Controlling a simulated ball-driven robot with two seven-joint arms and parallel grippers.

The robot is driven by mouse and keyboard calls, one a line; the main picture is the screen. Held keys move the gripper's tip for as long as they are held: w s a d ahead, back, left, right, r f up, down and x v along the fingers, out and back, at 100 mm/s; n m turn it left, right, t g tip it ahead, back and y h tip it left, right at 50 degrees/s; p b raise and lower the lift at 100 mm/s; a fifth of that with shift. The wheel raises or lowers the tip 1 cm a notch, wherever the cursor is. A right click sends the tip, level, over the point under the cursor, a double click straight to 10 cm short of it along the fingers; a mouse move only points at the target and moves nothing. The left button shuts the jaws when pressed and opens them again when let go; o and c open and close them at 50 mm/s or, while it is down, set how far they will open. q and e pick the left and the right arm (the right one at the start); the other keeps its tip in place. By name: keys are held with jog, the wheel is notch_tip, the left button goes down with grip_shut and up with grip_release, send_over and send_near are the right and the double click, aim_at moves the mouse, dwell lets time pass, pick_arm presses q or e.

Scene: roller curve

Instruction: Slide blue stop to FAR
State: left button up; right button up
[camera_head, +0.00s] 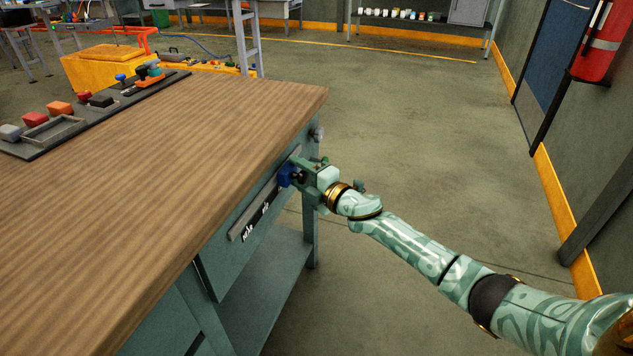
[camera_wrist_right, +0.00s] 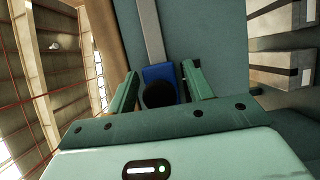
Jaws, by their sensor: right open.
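The blue stop (camera_head: 286,175) sits at the far end of a grey rail (camera_head: 254,214) on the bench's side face. In the right wrist view the blue stop (camera_wrist_right: 159,73) has a dark round knob and lies between my fingers, with the rail (camera_wrist_right: 150,28) running away above it. My right gripper (camera_head: 301,172) is open around the stop, a finger on each side; I cannot tell whether either touches it. Small dark labels with white marks sit below the rail, too small to read. My left gripper is not in view.
The wooden bench top (camera_head: 180,150) is bare near the rail. A round grey knob (camera_head: 317,133) sits at the bench's far corner. The floor to the right is clear.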

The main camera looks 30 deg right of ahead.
pick_arm(q)
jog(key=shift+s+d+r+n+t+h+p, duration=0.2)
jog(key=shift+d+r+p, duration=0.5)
jog(key=shift+p, duration=0.35)
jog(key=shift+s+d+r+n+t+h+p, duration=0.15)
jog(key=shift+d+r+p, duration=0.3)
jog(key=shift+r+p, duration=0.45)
pick_arm(e)
jog(key=v, duration=1.5)
jog(key=shift+s+d, duration=0.3)
jog(key=shift+s, duration=0.05)
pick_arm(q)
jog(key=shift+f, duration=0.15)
